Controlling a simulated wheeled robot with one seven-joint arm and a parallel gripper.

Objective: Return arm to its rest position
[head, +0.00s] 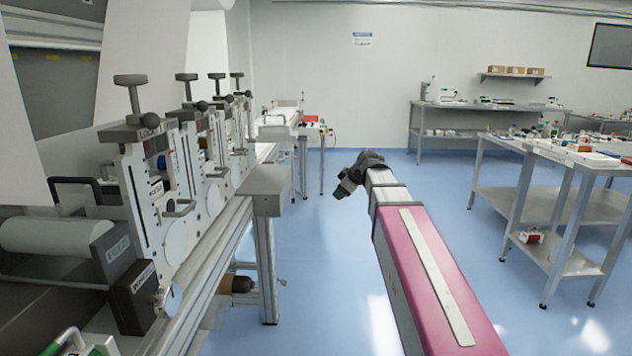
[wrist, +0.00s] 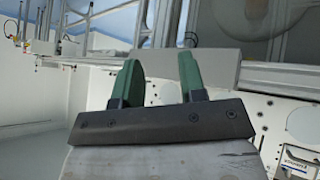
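My gripper (wrist: 158,78) shows in the wrist view with two green fingers standing apart and nothing between them. It is open and empty. In the head view, my pink and grey arm reaches forward over the blue floor, with my gripper (head: 341,191) small and dark at its far end, pointing down and to the left. It hangs in free space to the right of the converter machine (head: 205,150), touching nothing that I can see.
The converter's grey end block (head: 264,183) and its frame stand to the left of my arm. Steel tables (head: 515,190) with small items stand at the right. A bench (head: 470,106) is at the back wall. The blue floor (head: 415,180) between is clear.

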